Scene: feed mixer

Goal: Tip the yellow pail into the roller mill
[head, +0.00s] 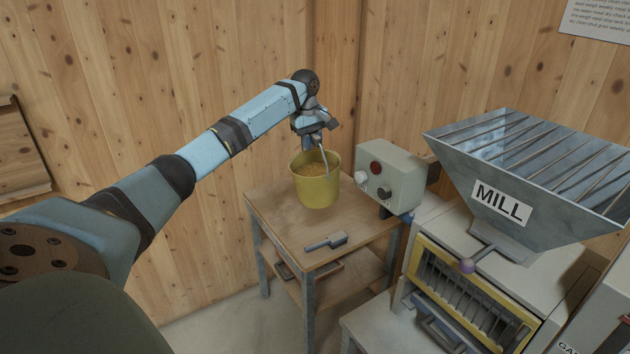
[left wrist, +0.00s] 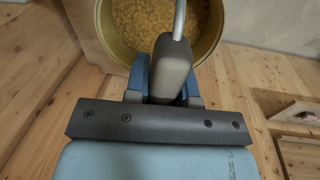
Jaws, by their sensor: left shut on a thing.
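The yellow pail (head: 317,187) is upright above or on the small wooden table, holding yellow grain; I cannot tell whether its base touches the tabletop. My left gripper (head: 322,134) is over the pail and shut on its handle. In the left wrist view the gripper (left wrist: 168,82) closes around the grip of the metal handle (left wrist: 179,20), and the grain-filled pail (left wrist: 106,42) lies beyond it. The roller mill's grey hopper (head: 463,153), labelled MILL and barred across the top, stands to the right, apart from the pail. My right gripper is not in view.
A control box (head: 391,175) with knobs stands between pail and hopper. Wooden walls stand close behind.

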